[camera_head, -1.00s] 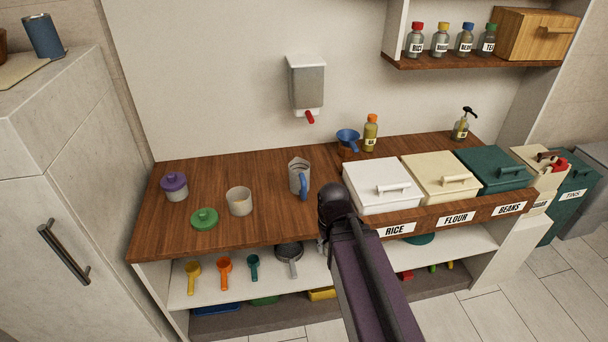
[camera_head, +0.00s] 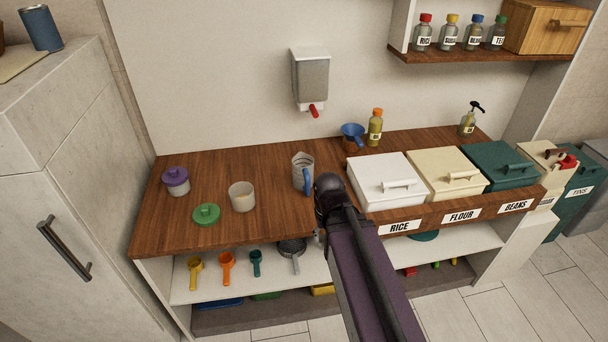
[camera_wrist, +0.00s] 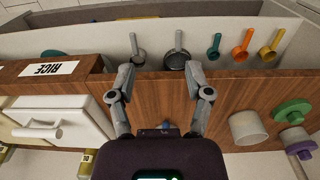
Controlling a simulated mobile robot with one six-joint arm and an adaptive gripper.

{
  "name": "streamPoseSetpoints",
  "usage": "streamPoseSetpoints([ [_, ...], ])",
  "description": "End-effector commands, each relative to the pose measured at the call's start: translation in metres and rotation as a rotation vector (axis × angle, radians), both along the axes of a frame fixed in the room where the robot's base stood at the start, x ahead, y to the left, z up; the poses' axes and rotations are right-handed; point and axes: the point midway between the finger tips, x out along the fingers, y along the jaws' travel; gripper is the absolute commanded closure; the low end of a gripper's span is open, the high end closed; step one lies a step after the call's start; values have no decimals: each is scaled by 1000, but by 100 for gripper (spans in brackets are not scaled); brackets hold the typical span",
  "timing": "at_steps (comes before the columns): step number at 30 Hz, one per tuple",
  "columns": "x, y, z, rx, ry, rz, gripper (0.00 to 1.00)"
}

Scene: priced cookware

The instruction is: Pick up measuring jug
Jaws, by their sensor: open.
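The measuring jug (camera_head: 302,172) is clear with a blue handle and stands upright on the wooden counter (camera_head: 225,165) in the head view. My arm reaches up from the lower right, and its wrist is just right of the jug and nearer the camera. In the wrist view my gripper (camera_wrist: 162,83) is open, with two grey fingers apart over the counter's front edge and nothing between their tips. Only a small blue bit (camera_wrist: 166,125) of what seems the jug's handle shows there, at the gripper's base; the rest is hidden.
A white RICE bin (camera_head: 385,184) stands close to the right of the jug. A pale cup (camera_head: 242,198), a green lid (camera_head: 206,214) and a purple-lidded jar (camera_head: 176,182) stand left. A dispenser (camera_head: 311,78) hangs behind. Scoops hang below the counter edge.

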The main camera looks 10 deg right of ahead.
Motion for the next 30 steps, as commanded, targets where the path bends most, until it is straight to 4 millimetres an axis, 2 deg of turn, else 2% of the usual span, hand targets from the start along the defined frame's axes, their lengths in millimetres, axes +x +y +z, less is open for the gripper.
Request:
streamPoseSetpoints([
  [5, 26, 2, -5, -87, -12, 23, 35],
  [8, 49, 3, -7, -172, -27, 39, 35],
  [14, 112, 17, -5, -408, -91, 85, 35],
  [21, 190, 55, 14, -702, -217, 147, 35],
  [25, 219, 79, 27, -822, -284, 174, 35],
  [30, 241, 101, 40, -918, -344, 196, 35],
])
